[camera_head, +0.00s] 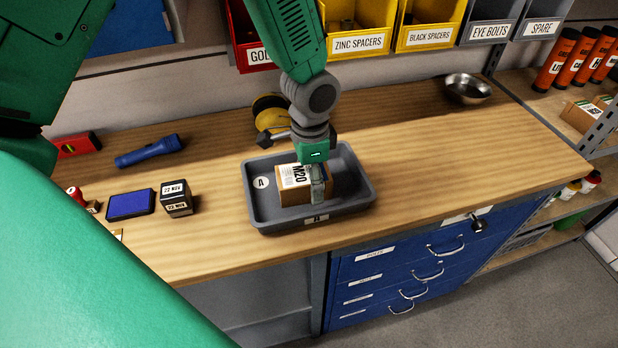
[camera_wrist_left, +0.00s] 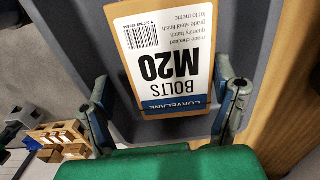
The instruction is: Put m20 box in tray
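The M20 box (camera_head: 297,188), brown cardboard with a white and blue label, sits inside the grey tray (camera_head: 262,216) marked A. In the left wrist view the box (camera_wrist_left: 165,62) shows its label upside down, with the tray (camera_wrist_left: 262,45) around it. My left gripper (camera_head: 318,184) points down at the box. In the wrist view its fingers (camera_wrist_left: 166,92) stand spread on either side of the box, with a visible gap at the left finger. The head view hides part of the box behind the gripper. My right gripper is not in view.
A yellow and black round item (camera_head: 268,108) lies behind the tray. A blue torch (camera_head: 148,151), a blue pad (camera_head: 130,204) and a black stamp block (camera_head: 176,198) lie to the left. A metal bowl (camera_head: 467,88) stands at back right. Labelled bins (camera_head: 359,42) hang above. The bench right of the tray is clear.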

